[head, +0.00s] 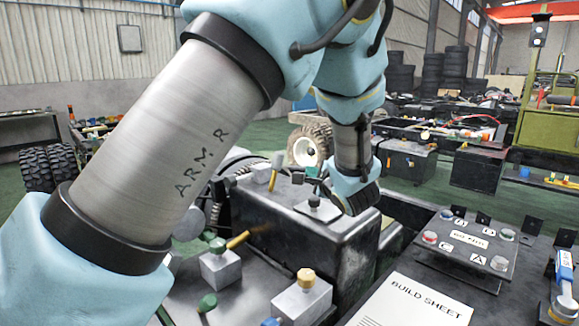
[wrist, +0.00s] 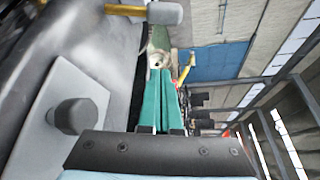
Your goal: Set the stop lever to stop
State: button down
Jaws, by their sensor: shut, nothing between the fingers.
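My gripper (wrist: 162,80) shows in the wrist view as two teal fingers lying together with nothing between them. In the head view only its dark wrist end shows clearly, beside the black engine block; its fingertips are hard to make out there. A lever with a yellow shaft and grey end (wrist: 165,13) shows at the top of the wrist view, apart from the fingers. A similar yellow lever (head: 273,178) stands upright on the block in the head view, left of the gripper. I cannot read a stop marking, so I cannot tell which lever is the stop lever.
A grey plate with a dark knob (wrist: 76,115) lies left of the fingers. A green-ended yellow lever (head: 238,240), grey boxes with knobs (head: 302,298), a black panel (head: 466,240) and a build sheet (head: 412,305) crowd the foreground. My arm hides much of the left.

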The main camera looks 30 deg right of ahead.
aim_at(274, 161)
jog(key=p+x, duration=0.1)
jog(key=x, duration=0.8)
jog(key=shift+w, duration=0.35)
jog(key=a, duration=0.1)
jog(key=a+r+p, duration=0.1)
jog(key=shift+a, duration=0.3)
jog(key=shift+a+r, duration=0.1)
jog(key=shift+a, duration=0.4)
jog(key=shift+s+a+r+n+t+b, duration=0.25)
jog(key=shift+a+n+t+b, duration=0.15)
jog(key=shift+a+n+b, duration=0.45)
jog(key=shift+n+b, duration=0.05)
jog(key=shift+b, duration=0.05)
jog(key=a+n+t+b, duration=0.1)
jog(key=b, duration=0.1)
jog(key=s+a+n+t+h+b, duration=0.1)
jog(key=a+n+b, duration=0.1)
jog(key=shift+b, duration=0.35)
jog(key=n, duration=0.1)
jog(key=a+n+t+b, duration=0.1)
jog(key=a+n+b, duration=0.1)
jog(key=shift+s+r+t+y, duration=0.1)
jog(key=shift+s+t+y, duration=0.2)
jog(key=shift+s+a+b, duration=0.2)
jog(key=shift+a+b, duration=0.2)
jog(key=shift+a, duration=0.25)
